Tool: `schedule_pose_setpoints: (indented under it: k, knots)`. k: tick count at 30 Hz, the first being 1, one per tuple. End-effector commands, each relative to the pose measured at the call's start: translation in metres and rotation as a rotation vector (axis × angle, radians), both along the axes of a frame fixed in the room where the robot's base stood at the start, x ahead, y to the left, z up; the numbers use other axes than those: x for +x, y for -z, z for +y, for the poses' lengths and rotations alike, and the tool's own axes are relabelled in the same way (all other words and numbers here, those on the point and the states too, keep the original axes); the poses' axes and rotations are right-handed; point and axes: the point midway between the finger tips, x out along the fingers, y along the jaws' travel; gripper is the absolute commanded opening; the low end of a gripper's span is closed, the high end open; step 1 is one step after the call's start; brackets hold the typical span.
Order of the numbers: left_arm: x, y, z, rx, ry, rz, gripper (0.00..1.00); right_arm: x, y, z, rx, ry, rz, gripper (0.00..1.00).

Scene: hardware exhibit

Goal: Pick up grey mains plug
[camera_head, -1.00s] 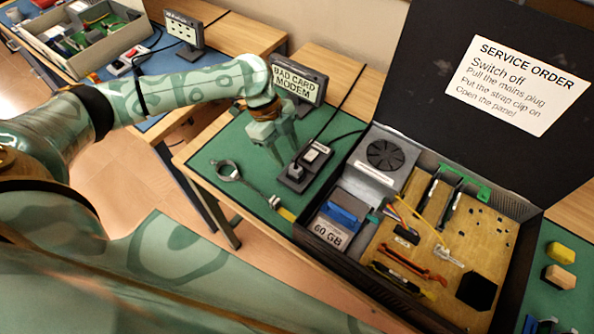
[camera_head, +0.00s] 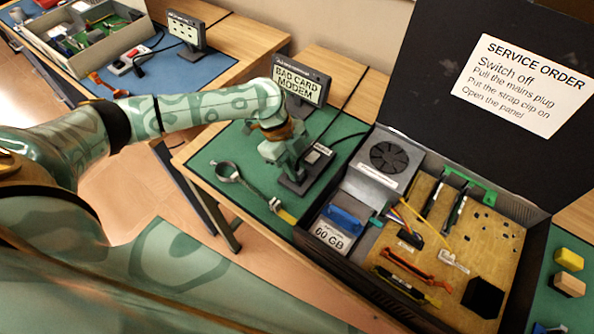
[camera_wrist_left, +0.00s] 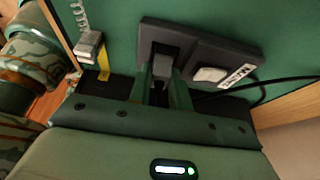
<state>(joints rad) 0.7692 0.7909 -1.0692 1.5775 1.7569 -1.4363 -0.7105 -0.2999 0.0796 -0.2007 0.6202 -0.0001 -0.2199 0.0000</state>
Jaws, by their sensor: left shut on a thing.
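My left gripper (camera_head: 292,165) is down at the dark socket block (camera_head: 291,187) on the green mat, its fingers pointing down. In the left wrist view the two fingers (camera_wrist_left: 163,82) are shut on the grey mains plug (camera_wrist_left: 162,62). The plug is at the left part of the socket block (camera_wrist_left: 218,52); I cannot tell whether it is still fully seated. In the head view the gripper hides the plug. A white switch (camera_wrist_left: 209,75) and a label sit on the block beside it. My right gripper is in neither view.
The open computer case (camera_head: 342,262) stands right of the block, its lid bearing a service order sheet (camera_head: 522,84). A small display (camera_head: 301,84) stands behind the gripper. A strap with a ring (camera_head: 227,170) and clip (camera_head: 275,205) lies left of the block. A black cable runs behind.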

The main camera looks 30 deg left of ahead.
Motion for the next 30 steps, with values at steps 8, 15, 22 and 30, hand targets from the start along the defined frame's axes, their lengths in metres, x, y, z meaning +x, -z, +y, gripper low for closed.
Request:
schedule_pose_setpoints:
  k: [8, 15, 22, 30]
  knots:
    - [0.001, -0.009, 0.000, 0.000, 0.001, -0.003, 0.07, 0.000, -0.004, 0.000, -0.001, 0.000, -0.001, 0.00]
    - [-0.012, -0.052, 0.000, 0.000, 0.003, -0.004, 0.07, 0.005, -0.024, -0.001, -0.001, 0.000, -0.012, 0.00]
    - [-0.069, -0.104, 0.000, 0.001, 0.004, 0.001, 0.07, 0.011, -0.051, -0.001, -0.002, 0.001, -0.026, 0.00]
    - [-0.125, -0.126, -0.002, 0.000, 0.001, 0.001, 0.07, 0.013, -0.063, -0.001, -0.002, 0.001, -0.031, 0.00]
